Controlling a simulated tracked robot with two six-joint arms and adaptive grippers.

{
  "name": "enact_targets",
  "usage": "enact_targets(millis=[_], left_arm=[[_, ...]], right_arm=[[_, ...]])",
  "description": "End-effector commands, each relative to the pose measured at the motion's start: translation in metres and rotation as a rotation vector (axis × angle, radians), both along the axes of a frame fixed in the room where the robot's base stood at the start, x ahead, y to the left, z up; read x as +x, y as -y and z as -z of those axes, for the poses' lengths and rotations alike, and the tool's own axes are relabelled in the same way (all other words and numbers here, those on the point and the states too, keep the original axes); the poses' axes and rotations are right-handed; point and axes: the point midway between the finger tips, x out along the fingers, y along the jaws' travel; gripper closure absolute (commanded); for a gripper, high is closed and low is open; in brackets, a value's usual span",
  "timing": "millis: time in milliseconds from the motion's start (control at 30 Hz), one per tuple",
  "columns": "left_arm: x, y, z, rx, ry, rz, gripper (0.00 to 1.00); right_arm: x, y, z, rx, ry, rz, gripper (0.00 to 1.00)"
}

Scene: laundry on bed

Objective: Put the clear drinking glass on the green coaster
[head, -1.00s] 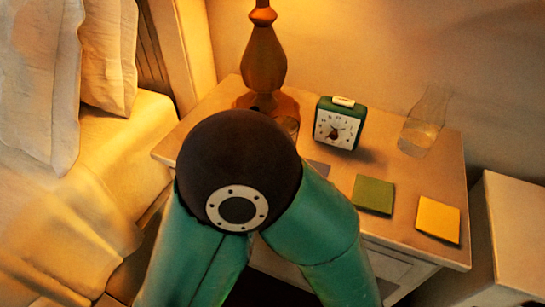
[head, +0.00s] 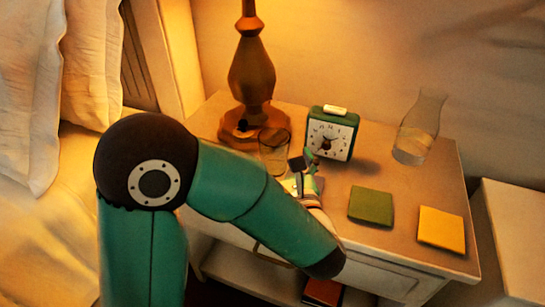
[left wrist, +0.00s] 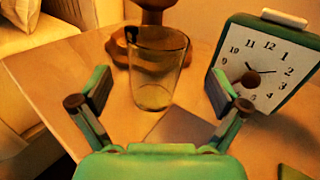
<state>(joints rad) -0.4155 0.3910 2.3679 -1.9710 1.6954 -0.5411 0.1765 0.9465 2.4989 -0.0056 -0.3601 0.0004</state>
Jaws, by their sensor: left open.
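The clear drinking glass (head: 272,158) stands upright on the bedside table, in front of the lamp base; it also shows in the left wrist view (left wrist: 156,72). The green coaster (head: 371,206) lies flat and bare on the table, right of the glass, and a corner of it shows in the left wrist view (left wrist: 292,173). My left gripper (head: 304,163) is open and empty, just right of the glass in the head view. In the left wrist view its fingers frame the glass, which stands beyond them, apparently untouched. My right gripper is in neither view.
A green alarm clock (head: 333,133) stands close behind my left gripper. A lamp (head: 252,75) is at the back, a carafe (head: 416,132) at the back right. A yellow coaster (head: 441,229) lies right of the green one. A grey square (left wrist: 180,130) lies near the glass.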

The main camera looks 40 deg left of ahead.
Motion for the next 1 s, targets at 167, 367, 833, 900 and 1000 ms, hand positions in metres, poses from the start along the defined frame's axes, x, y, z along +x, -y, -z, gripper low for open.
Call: enact_targets(millis=[167,367,833,900,1000], left_arm=[[0.007,-0.012,0.003,-0.001,0.001,-0.004,0.01],[0.024,-0.035,0.005,-0.002,0.002,-0.004,0.01],[0.032,-0.042,0.004,0.000,0.000,0.002,0.20],[0.032,-0.042,0.004,0.000,0.000,0.002,0.31],[0.032,-0.041,0.004,-0.001,-0.001,0.002,0.48]], right_arm=[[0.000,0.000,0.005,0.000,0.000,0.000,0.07],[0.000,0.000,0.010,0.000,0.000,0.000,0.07],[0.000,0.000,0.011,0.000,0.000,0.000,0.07],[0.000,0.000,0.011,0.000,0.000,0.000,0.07],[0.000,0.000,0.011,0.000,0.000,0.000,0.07]])
